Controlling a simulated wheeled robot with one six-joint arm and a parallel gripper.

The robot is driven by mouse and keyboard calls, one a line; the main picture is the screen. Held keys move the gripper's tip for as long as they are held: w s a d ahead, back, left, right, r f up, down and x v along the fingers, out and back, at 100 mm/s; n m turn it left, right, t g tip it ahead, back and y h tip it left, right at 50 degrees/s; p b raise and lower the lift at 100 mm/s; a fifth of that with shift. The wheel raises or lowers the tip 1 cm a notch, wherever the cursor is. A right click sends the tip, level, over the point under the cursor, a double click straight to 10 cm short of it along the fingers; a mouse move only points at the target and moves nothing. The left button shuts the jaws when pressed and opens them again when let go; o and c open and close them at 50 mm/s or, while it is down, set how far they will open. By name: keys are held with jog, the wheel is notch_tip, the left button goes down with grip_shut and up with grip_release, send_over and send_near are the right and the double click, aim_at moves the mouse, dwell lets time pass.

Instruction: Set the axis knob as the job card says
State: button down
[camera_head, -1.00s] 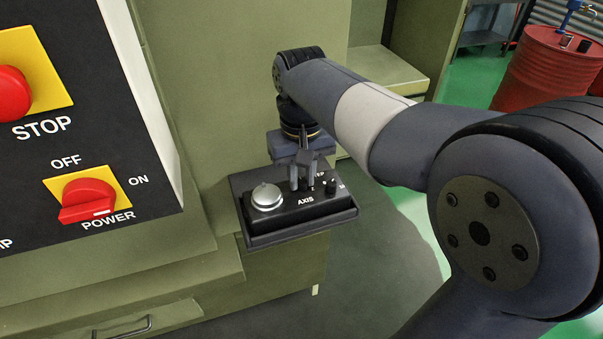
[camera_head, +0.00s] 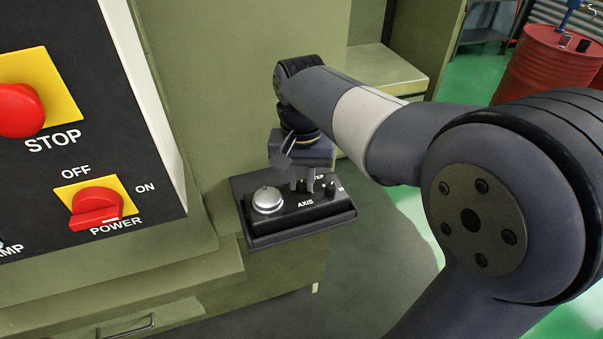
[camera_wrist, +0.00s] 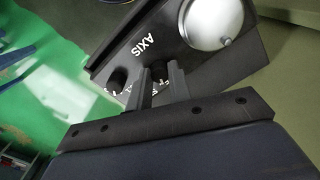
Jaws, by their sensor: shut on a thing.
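A black pendant box holds a small black axis knob (camera_head: 303,186) above the white AXIS label. In the wrist view the axis knob (camera_wrist: 158,70) sits between the tips of my two fingers. My gripper (camera_head: 302,184), also in the wrist view (camera_wrist: 160,82), comes down on the box and is shut on this knob. The knob's pointer and most of the marks round it are hidden by the fingers. No job card shows in these frames.
A silver handwheel (camera_head: 268,200) sits left of the axis knob, and a second small black knob (camera_head: 330,188) stands close on its right. The pendant box (camera_head: 262,238) rests against the green machine. A panel with a STOP button (camera_head: 18,108) and red POWER knob (camera_head: 96,208) is left.

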aim_at(302, 184)
jog(key=shift+m+p, duration=0.35)
jog(key=shift+m, duration=0.95)
jog(key=c, duration=1.3)
grip_release()
notch_tip(302, 184, up, 11)
jog(key=shift+f, duration=0.2)
notch_tip(302, 184, down, 11)
jog(key=shift+r, duration=0.1)
